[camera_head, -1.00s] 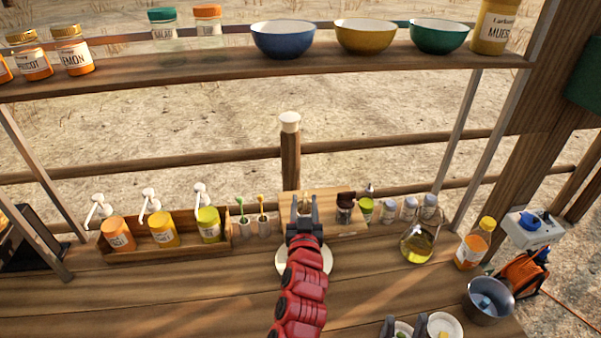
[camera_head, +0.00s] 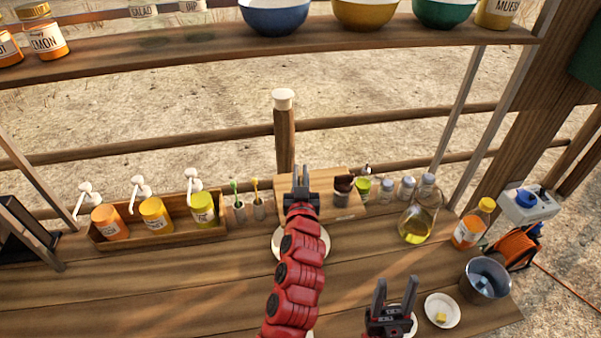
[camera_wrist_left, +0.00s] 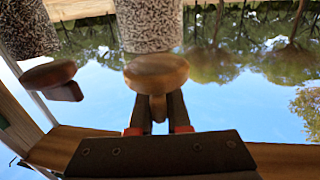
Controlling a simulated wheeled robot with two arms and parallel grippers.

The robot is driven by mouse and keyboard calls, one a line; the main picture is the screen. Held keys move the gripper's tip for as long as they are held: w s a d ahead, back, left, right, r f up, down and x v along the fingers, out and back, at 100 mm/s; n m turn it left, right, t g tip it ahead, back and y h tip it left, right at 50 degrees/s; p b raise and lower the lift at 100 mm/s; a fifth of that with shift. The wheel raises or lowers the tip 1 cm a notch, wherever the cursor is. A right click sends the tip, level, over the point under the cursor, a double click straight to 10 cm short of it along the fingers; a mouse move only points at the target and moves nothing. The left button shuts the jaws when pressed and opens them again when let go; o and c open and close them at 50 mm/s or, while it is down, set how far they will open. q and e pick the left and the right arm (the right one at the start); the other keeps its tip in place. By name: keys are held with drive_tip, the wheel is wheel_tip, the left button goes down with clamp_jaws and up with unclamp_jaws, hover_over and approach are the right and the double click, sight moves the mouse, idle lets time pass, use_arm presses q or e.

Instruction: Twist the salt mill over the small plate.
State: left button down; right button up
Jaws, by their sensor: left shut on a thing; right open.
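My left gripper (camera_head: 301,182) is shut at the wooden board behind the round plate. In the left wrist view its fingers (camera_wrist_left: 158,112) close on the wooden knob of a mill, taken as the salt mill (camera_wrist_left: 150,25), with a speckled body and round wooden cap. The arm and gripper hide this mill in the head view. A second similar mill (camera_wrist_left: 25,28) is beside it. A white plate (camera_head: 283,245) lies partly under my left arm. A small plate (camera_head: 442,318) with a yellow piece lies front right. My right gripper (camera_head: 395,290) is open and empty above another white dish (camera_head: 411,322).
A wooden board (camera_head: 283,190) holds a brown-topped jar (camera_head: 343,190) and small containers. An oil flask (camera_head: 415,228), an orange bottle (camera_head: 470,232) and a metal bucket (camera_head: 485,280) stand right. A crate of pump jars (camera_head: 160,233) stands left. The front left counter is clear.

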use_arm(q)
drive_tip(key=m+g+h+p, duration=0.1)
drive_tip(key=m+h+p, duration=0.2)
drive_tip(key=h, duration=0.1)
drive_tip(key=d+m+g+h+p, duration=0.1)
drive_tip(key=m+g+h+p, duration=0.1)
drive_tip(key=m+h+p, duration=0.1)
drive_tip(key=d+m+g+h+p, duration=0.1)
drive_tip(key=m+g+h+p, duration=0.1)
drive_tip(key=h, duration=0.4)
drive_tip(key=shift+s+d+f+m+p, duration=0.1)
drive_tip(key=shift+s+m+p, duration=0.35)
drive_tip(key=shift+p, duration=0.8)
drive_tip(key=m+g+h+b, duration=0.1)
drive_tip(key=m+g+b, duration=0.1)
drive_tip(key=g+b, duration=0.1)
drive_tip(key=s+m+g+h+b, duration=0.1)
drive_tip(key=m+g+h+b, duration=0.1)
drive_tip(key=g+b, duration=0.1)
drive_tip(key=m+g+h+b, duration=0.2)
drive_tip(key=m+g+b, duration=0.1)
drive_tip(key=b, duration=0.1)
drive_tip(key=shift+s+d, duration=0.2)
drive_tip(key=shift+d, duration=0.2)
drive_tip(key=shift+s+m+g+b, duration=0.15)
drive_tip(key=shift+m+g+b, duration=0.1)
drive_tip(key=shift+g+b, duration=0.45)
